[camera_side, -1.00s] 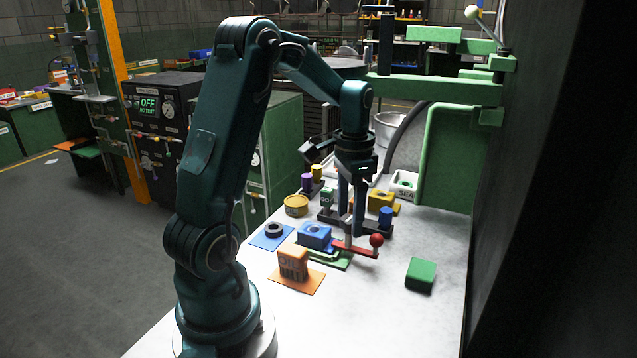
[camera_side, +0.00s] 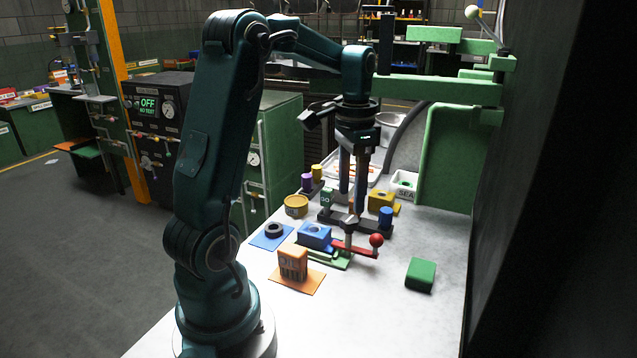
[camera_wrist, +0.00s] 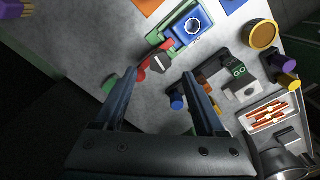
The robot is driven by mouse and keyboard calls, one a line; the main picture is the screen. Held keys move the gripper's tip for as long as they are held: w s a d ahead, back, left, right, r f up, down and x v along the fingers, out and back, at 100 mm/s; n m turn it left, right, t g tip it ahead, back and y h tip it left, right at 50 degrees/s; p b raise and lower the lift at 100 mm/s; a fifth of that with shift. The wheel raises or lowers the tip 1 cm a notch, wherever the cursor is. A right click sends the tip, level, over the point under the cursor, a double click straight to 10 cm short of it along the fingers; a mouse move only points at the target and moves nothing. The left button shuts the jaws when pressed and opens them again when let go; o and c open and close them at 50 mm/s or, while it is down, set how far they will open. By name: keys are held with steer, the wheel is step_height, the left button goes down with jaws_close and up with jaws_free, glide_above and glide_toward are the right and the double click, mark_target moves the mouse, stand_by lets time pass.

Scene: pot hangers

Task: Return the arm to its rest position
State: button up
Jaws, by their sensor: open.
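My gripper (camera_side: 352,190) hangs fingers-down above the far half of the white table (camera_side: 350,305), with its fingers apart and nothing between them. It stands above the dark fixture with the green GO block (camera_side: 326,197) and the blue knob (camera_side: 386,218). In the wrist view my gripper (camera_wrist: 160,84) shows both fingers spread over the table. The red-handled lever (camera_side: 376,240) lies just in front of the fingers in the side view, beside the blue block (camera_side: 314,236) on its green base. The fingertips appear clear of the lever.
A black ring (camera_side: 273,230) lies on a blue mat. A green block (camera_side: 420,274) lies at front right. A yellow tin (camera_side: 296,206), a yellow block (camera_side: 381,200) and a green frame (camera_side: 450,150) stand nearby. The table's front is clear.

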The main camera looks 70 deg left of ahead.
steer(key=s+d+r+m+t, duration=0.25)
steer(key=d+r, duration=0.35)
steer(key=d, duration=0.4)
steer(key=s+d+f+n+t, duration=0.3)
steer(key=s+d, duration=0.3)
steer(key=shift+s+d+f, duration=0.25)
steer(key=shift+s+f, duration=0.05)
steer(key=shift+s, duration=0.05)
steer(key=shift+o, duration=0.3)
